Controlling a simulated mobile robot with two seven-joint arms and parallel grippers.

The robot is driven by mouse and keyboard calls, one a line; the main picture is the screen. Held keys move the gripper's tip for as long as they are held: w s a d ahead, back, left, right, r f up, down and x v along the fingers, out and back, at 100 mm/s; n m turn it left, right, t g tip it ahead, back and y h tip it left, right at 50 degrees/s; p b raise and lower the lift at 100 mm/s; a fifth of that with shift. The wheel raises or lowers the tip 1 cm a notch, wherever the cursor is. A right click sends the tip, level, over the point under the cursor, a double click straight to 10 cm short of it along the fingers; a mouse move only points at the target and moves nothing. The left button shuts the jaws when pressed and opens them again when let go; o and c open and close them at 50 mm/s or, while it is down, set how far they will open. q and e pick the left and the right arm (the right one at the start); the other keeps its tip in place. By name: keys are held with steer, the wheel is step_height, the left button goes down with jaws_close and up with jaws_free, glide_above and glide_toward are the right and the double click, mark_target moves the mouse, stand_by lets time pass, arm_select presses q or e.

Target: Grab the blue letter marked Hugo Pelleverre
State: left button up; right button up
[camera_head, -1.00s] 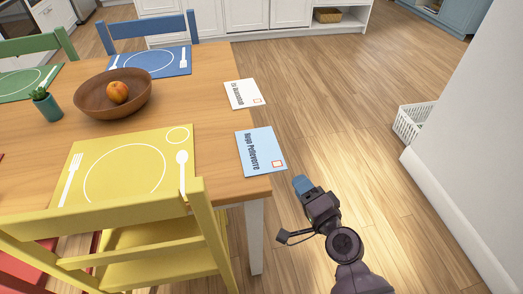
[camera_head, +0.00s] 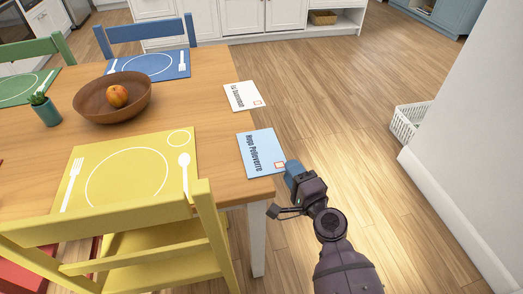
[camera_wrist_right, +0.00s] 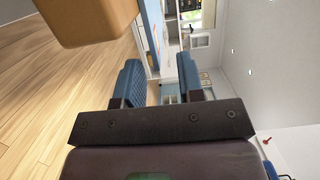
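The blue letter marked Hugo Pelleverre (camera_head: 260,151) lies on the table near its front right corner, with its right side sticking out past the edge. My right gripper (camera_head: 290,170) is at the letter's lower right corner, off the table's edge. In the right wrist view, its two blue fingers (camera_wrist_right: 158,65) are apart, so it is open. A light blue strip, which looks like the letter (camera_wrist_right: 152,25), shows ahead and in line with the gap. I cannot tell whether the letter is between the fingertips. My left gripper is not in view.
The wooden table (camera_head: 215,85) also bears a white letter (camera_head: 243,97), a bowl (camera_head: 100,105) with an orange fruit, a small plant (camera_head: 45,110) and place mats. A yellow chair (camera_head: 150,235) stands at the near side. Floor right of the table is clear up to a white basket (camera_head: 408,122).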

mark_target(284, 160)
steer(key=x, duration=0.3)
steer(key=shift+w+f, duration=0.2)
steer(key=shift+x, duration=0.75)
steer(key=shift+r, duration=0.1)
jaws_close()
